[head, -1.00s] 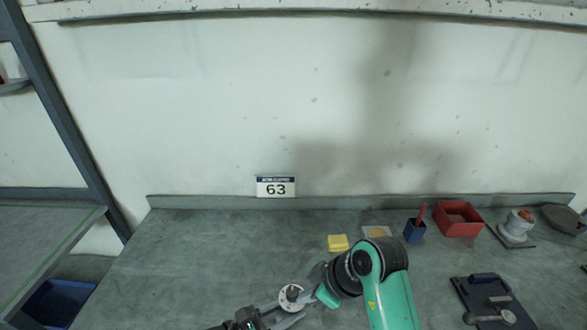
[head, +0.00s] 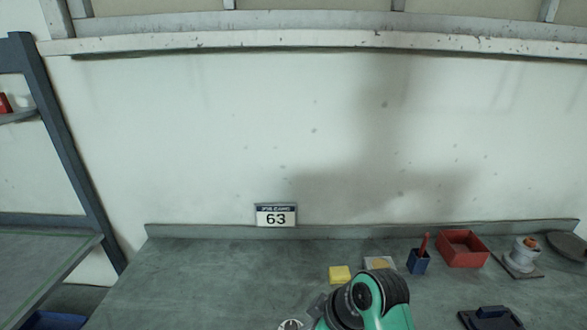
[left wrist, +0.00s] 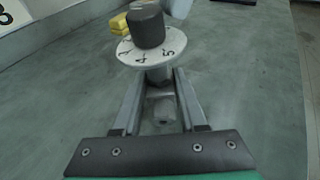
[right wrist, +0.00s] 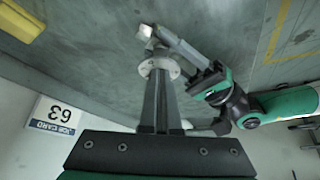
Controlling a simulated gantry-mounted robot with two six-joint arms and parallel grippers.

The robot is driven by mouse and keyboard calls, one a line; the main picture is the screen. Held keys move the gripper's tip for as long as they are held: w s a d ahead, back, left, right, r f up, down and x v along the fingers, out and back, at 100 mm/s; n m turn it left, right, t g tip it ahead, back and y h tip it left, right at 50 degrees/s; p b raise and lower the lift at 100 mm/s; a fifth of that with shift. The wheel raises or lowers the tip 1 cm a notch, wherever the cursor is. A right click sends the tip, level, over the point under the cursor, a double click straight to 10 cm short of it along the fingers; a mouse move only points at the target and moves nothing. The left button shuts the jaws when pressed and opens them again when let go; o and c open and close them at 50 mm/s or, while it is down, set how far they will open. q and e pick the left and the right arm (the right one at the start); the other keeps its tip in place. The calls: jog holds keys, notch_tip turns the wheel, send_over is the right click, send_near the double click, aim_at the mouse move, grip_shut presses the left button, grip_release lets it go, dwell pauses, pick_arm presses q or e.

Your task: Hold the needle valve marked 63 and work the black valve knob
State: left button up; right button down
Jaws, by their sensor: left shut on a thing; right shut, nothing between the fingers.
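The needle valve has a grey metal body (left wrist: 160,106) under a white numbered dial (left wrist: 152,48) with a black knob (left wrist: 147,24) on top. My left gripper (left wrist: 157,82) is shut on the valve, its fingers either side of the body. In the right wrist view, my right gripper (right wrist: 158,72) is shut and empty, its tips close against the dial (right wrist: 160,67); I cannot tell whether they touch. The knob is not visible there. In the head view only the dial's top (head: 290,325) shows at the bottom edge. The number 63 is on a card (head: 276,215).
The card stands at the back wall. A yellow block (head: 340,274), a blue cup (head: 418,262), a red bin (head: 462,248) and a white-and-orange fixture (head: 522,254) stand along the back right. A dark plate (head: 490,318) lies in front. The bench's left side is clear.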

pick_arm(q)
jog(key=shift+d, duration=0.1)
jog(key=shift+s, duration=0.1)
pick_arm(e)
notch_tip(320, 180, up, 6)
jog(key=shift+s+d, duration=0.15)
jog(key=shift+d, duration=0.25)
dwell(0.4)
notch_tip(320, 180, down, 6)
jog(key=shift+s, duration=0.35)
dwell(0.4)
jog(key=shift+w+a, duration=0.45)
jog(key=shift+a, duration=0.05)
dwell(1.3)
